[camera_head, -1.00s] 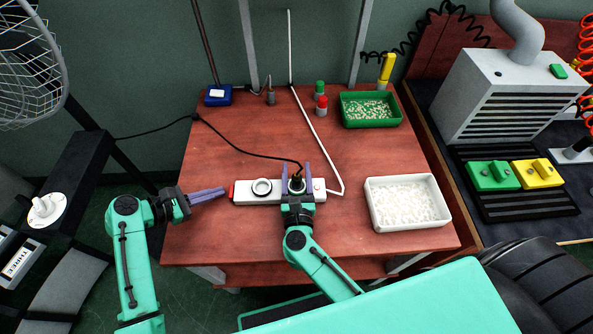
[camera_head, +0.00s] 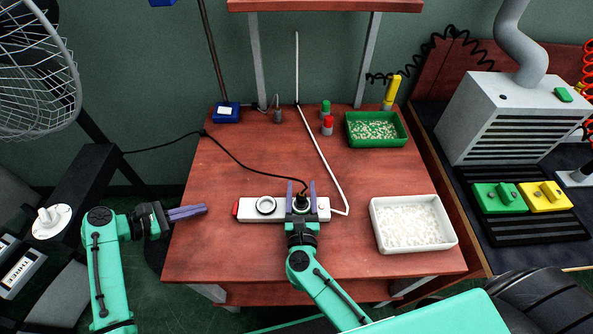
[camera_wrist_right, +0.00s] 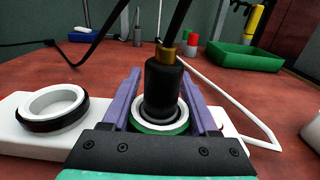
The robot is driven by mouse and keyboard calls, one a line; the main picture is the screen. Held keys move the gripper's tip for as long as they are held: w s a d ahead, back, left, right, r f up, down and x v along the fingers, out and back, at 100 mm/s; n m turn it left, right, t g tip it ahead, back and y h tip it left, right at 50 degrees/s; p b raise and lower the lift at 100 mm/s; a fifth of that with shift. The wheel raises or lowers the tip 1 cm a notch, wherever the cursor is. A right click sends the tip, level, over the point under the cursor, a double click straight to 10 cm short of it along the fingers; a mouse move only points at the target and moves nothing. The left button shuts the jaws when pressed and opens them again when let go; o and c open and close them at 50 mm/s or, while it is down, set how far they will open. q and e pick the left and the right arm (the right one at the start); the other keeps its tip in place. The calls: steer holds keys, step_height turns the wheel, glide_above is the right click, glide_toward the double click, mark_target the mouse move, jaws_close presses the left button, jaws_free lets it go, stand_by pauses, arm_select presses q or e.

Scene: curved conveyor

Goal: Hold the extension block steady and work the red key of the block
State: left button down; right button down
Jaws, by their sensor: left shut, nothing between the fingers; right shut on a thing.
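The white extension block (camera_head: 285,214) lies on the red-brown table, with its red key (camera_head: 236,209) at the left end. It has an empty round socket (camera_head: 266,205) and, right of that, a socket holding a black plug (camera_head: 301,203) with a cord. The plug stands upright in the right wrist view (camera_wrist_right: 163,88). My right gripper (camera_head: 301,190) is shut on the block around the plugged socket's collar, one purple finger on each side (camera_wrist_right: 163,100). My left gripper (camera_head: 205,208) is shut and empty, left of the red key with a gap between.
A white tray (camera_head: 377,226) of pale pieces stands right of the block, a green tray (camera_head: 399,137) behind it. Red (camera_head: 327,125), green (camera_head: 325,109) and yellow (camera_head: 392,89) items stand near the back. The table's front is clear.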

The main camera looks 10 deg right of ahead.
steer(key=shift+c, duration=0.4)
jaws_free()
